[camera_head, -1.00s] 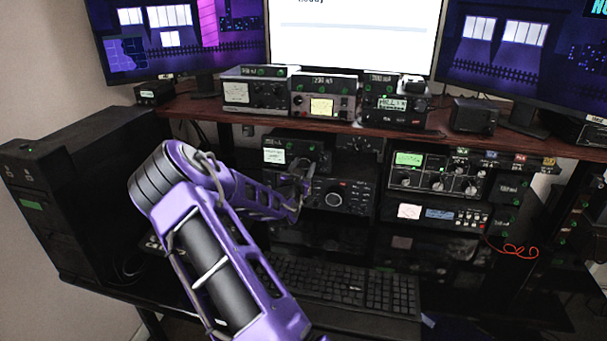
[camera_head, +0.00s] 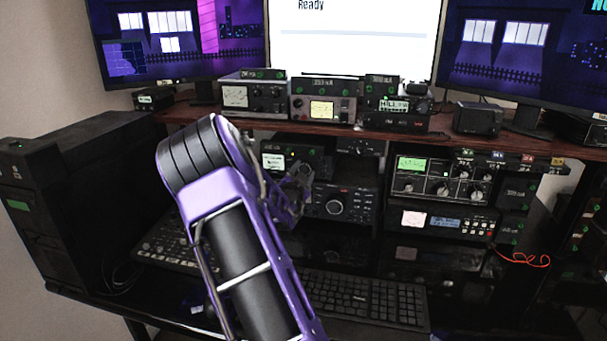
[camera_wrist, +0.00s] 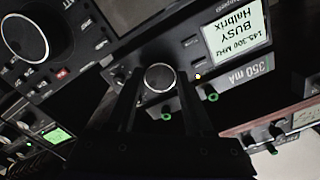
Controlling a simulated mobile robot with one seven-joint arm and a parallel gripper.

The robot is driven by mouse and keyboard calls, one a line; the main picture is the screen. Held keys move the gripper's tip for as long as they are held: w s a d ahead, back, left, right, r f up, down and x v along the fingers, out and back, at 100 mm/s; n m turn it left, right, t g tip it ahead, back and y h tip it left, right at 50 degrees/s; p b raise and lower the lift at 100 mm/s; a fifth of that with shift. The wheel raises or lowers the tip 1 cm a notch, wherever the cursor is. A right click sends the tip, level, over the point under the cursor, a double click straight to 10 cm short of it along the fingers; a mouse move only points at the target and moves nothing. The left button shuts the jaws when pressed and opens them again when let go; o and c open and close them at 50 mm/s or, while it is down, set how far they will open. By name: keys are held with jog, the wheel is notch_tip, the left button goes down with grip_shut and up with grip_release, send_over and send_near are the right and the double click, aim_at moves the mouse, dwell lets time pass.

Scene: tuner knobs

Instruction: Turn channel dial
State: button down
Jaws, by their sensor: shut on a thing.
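A small round black dial with a pale rim (camera_wrist: 160,77) shows in the wrist view, on the front of a radio unit. That unit has a lit white screen (camera_wrist: 236,36) reading BUSY, upside down in this view. My gripper's two dark fingers (camera_wrist: 160,92) reach to either side of the dial and are shut on it. In the head view my gripper (camera_head: 303,176) is at the right end of the same small radio (camera_head: 275,160) on the middle shelf, and hides the dial there.
A larger radio with a big knob (camera_head: 335,205) sits just below and right of my gripper. A green-screen unit (camera_head: 410,163) stands further right. A wooden shelf (camera_head: 445,139) with more radios is above, and a keyboard (camera_head: 365,298) lies below.

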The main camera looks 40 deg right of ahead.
jog(key=shift+c, duration=1.4)
grip_release()
jog(key=v, duration=1.7)
jog(key=shift+a+p, duration=0.3)
jog(key=shift+s, duration=0.15)
